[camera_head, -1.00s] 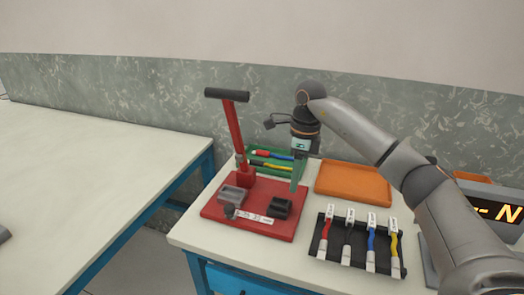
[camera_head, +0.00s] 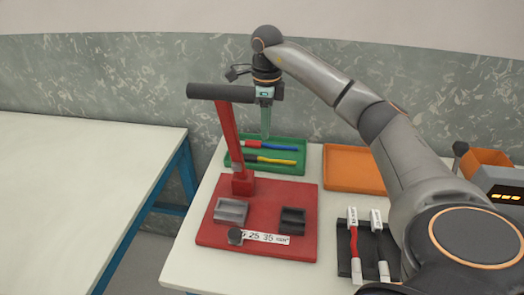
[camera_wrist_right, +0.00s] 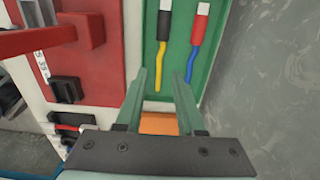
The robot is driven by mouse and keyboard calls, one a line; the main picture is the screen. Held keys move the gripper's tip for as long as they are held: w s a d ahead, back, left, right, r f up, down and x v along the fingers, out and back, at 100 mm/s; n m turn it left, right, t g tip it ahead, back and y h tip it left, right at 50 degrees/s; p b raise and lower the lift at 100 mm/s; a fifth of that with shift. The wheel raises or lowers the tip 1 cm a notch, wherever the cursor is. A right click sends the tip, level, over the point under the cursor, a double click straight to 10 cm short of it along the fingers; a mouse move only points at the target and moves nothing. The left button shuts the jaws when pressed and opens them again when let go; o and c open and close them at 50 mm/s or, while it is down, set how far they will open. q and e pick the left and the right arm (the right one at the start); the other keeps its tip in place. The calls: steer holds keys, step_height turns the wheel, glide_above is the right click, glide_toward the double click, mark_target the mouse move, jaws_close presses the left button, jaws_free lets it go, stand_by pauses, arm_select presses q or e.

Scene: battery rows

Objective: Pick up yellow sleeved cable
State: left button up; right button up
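The yellow cable (camera_head: 280,161) lies in the green tray (camera_head: 237,166) behind the red press. It has a black section and a pale end. It also shows in the right wrist view (camera_wrist_right: 161,62), beside a blue cable with a red section (camera_wrist_right: 198,45). My right gripper (camera_head: 266,136) points down over the tray. In the wrist view its two fingers (camera_wrist_right: 159,76) stand apart with nothing between them, and the yellow cable appears beyond their tips. The cable is apart from the fingers. My left gripper is not in view.
The red press (camera_head: 210,238) with its upright lever (camera_head: 228,135) stands in front of the green tray. An orange tray (camera_head: 350,186) is to the right. A black rack (camera_head: 346,262) with cables is partly hidden by my right arm. A display (camera_head: 500,182) stands at the right.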

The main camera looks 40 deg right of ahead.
mark_target(265, 157)
step_height(265, 157, down, 10)
steer(key=shift+w+b, duration=0.15)
steer(key=shift+b, duration=0.25)
jaws_close()
stand_by(0.5)
